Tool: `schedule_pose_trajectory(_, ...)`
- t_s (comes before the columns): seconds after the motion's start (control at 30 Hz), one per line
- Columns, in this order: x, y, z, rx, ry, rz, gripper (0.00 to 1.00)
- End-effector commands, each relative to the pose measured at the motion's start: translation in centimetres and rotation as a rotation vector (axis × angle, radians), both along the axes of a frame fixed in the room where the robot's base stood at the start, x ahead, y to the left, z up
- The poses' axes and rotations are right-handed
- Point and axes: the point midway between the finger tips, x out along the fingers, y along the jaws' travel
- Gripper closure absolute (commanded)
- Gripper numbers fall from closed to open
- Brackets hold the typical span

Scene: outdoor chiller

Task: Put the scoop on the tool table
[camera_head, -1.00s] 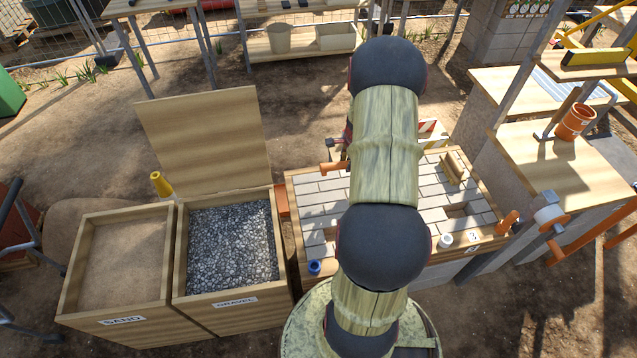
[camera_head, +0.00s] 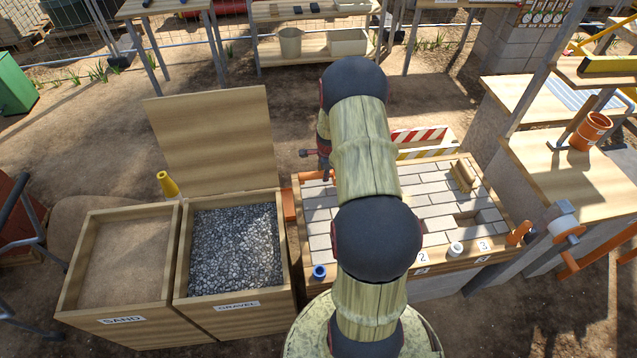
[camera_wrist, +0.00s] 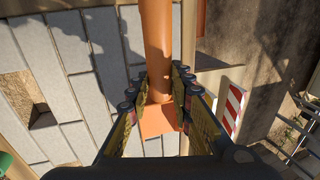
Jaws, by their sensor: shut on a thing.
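In the wrist view, my gripper (camera_wrist: 160,92) is shut on the orange scoop (camera_wrist: 155,35). Its round shaft runs up between the fingers, and a wider flat orange part (camera_wrist: 160,122) shows between them lower down. No label shows which is the tool table.
A striped barrier (camera_head: 420,136) stands behind the bench. Bare ground lies towards the back tables.

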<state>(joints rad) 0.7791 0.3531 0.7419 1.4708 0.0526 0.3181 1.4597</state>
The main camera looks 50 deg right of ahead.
Motion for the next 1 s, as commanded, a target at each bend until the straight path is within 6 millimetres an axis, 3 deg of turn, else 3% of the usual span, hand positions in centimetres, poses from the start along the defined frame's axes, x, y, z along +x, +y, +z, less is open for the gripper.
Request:
schedule_pose_trajectory(0.1,1.2,0.4,-1.5,-0.002,-0.002,0.002,1.00)
schedule_pose_trajectory(0.4,2.5,1.1,-3.2,-0.002,-0.001,0.003,1.00)
schedule_pose_trajectory(0.57,2.4,0.9,-5.4,-0.002,-0.002,0.000,1.00)
schedule_pose_trajectory(0.77,2.4,1.0,-5.6,-0.001,-0.002,0.000,1.00)
schedule_pose_trajectory(0.8,2.3,1.0,-5.6,-0.001,-0.001,0.000,0.78)
schedule_pose_trajectory(1.0,2.4,1.0,-5.6,-0.001,-0.002,0.000,0.67)
